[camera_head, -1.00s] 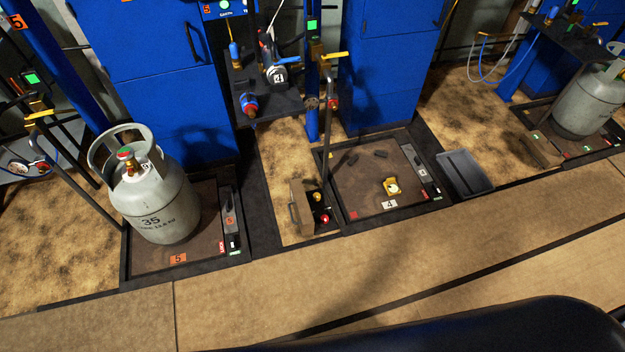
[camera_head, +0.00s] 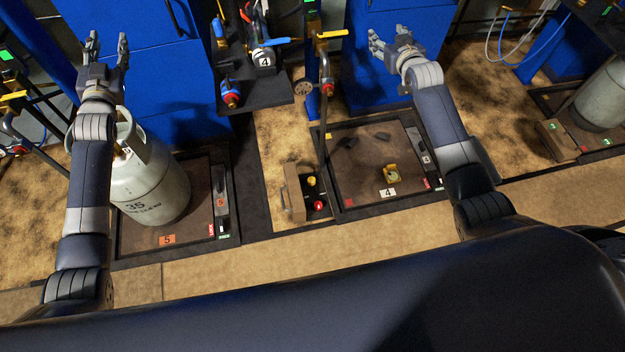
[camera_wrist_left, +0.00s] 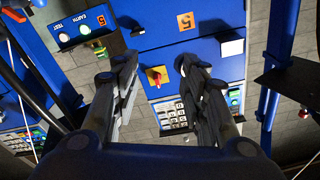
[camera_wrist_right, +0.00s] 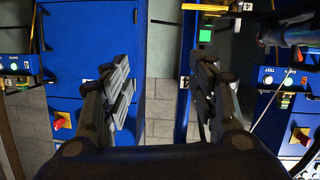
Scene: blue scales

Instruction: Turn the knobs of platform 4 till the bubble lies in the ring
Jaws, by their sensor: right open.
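Platform 4 (camera_head: 356,199) is a brown plate in a dark frame, in the middle of the head view, with a white "4" label (camera_head: 388,193). A small yellow bubble level (camera_head: 390,174) sits near its front; its bubble is too small to make out. Dark small parts lie toward its back, and I cannot tell whether they are knobs. My right gripper (camera_head: 392,40) is open and empty, raised above and behind the platform; its fingers (camera_wrist_right: 160,90) show apart in the right wrist view. My left gripper (camera_head: 105,52) is open and empty above the grey cylinder, its fingers (camera_wrist_left: 165,85) apart.
A grey gas cylinder marked 35 (camera_head: 150,190) stands on platform 5 (camera_head: 195,228) at left. A box with a yellow and a red button (camera_head: 318,206) sits left of platform 4. A post with a yellow lever (camera_head: 326,85) and a tool shelf (camera_head: 262,98) stand behind it. Walkway (camera_head: 300,250) is clear.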

